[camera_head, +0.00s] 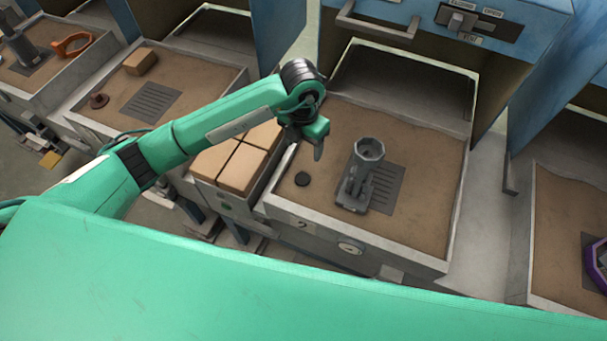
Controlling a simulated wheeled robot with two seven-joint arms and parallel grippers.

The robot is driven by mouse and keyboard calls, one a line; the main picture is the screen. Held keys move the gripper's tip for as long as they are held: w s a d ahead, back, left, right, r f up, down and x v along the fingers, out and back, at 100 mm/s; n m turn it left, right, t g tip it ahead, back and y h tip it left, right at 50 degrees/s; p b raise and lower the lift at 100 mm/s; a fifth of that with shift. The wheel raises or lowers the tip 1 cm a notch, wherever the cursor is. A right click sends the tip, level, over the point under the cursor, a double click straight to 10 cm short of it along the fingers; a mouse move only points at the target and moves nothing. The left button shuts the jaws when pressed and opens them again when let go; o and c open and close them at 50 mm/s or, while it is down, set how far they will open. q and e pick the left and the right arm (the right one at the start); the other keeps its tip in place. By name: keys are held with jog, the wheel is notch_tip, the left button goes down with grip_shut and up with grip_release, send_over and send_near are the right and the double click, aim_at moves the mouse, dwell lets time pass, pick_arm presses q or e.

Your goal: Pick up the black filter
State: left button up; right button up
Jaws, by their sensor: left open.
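My left arm reaches in from the left, and my left gripper (318,152) hangs above the tray's left part. The fingers are seen partly edge-on. My right gripper is out of view.
Tan blocks (243,167) fill a box left of the tray. A blue cabinet with a handle (377,24) rises behind.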

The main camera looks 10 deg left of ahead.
pick_arm(q)
jog(key=p, duration=0.1)
send_over(303, 177)
notch_tip(303, 177, down, 8)
jog(key=shift+w+a+r, duration=0.1)
jog(key=f+p, duration=0.1)
jog(key=f, duration=0.4)
jog(key=shift+s+f+p, duration=0.2)
jog(key=shift+p, duration=0.2)
jog(key=shift+f, duration=0.2)
jog(key=c, duration=1)
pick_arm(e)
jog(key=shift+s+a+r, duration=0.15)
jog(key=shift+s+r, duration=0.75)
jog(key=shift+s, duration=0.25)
pick_arm(q)
jog(key=shift+r, duration=0.1)
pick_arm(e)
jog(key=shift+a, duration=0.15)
